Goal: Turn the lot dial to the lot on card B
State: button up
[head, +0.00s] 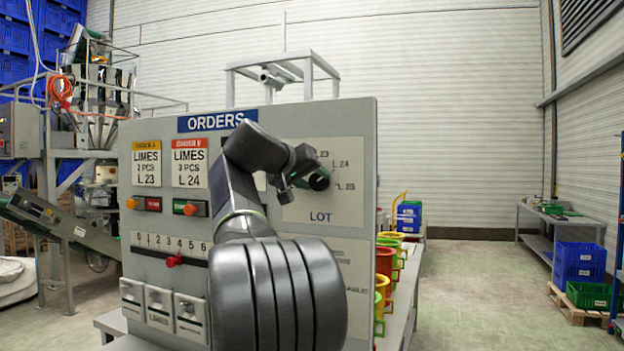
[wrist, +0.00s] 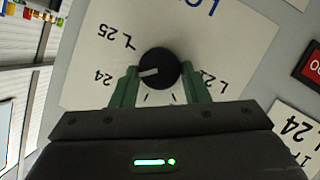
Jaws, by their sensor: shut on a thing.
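Card B (head: 189,162), with an orange header, reads LIMES, 3 PCS, L 24 on the ORDERS panel. The lot dial is a round black knob (wrist: 158,62) with a white pointer line on a white LOT plate (wrist: 85,62). In the wrist view the pointer is directed left and slightly down, toward the 24 label. L 25 is above that label. My gripper (wrist: 160,84) has its green fingers on both sides of the knob and is shut on it. In the head view my gripper (head: 312,181) is at the LOT plate and largely covers the knob.
A yellow-headed card (head: 147,163) reading L 23 hangs left of card B. Buttons, a numbered slider (head: 174,261) and several lower switches (head: 160,305) are on the panel. Coloured bins (head: 385,262) stand beside its right edge. The floor (head: 465,290) farther right is clear.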

jog(key=shift+f, duration=0.15)
jog(key=o, duration=1)
jog(key=shift+c, duration=0.2)
jog(key=v, duration=1.3)
jog(key=shift+s+a+r+b, duration=0.2)
jog(key=shift+s+r+b, duration=0.05)
jog(key=shift+r+b, duration=0.1)
jog(key=shift+f, duration=0.1)
jog(key=x, duration=1.3)
jog(key=shift+w+d+f+p, duration=0.1)
jog(key=shift+w+d+p, duration=0.1)
jog(key=shift+w+p, duration=0.15)
jog(key=shift+s, duration=0.15)
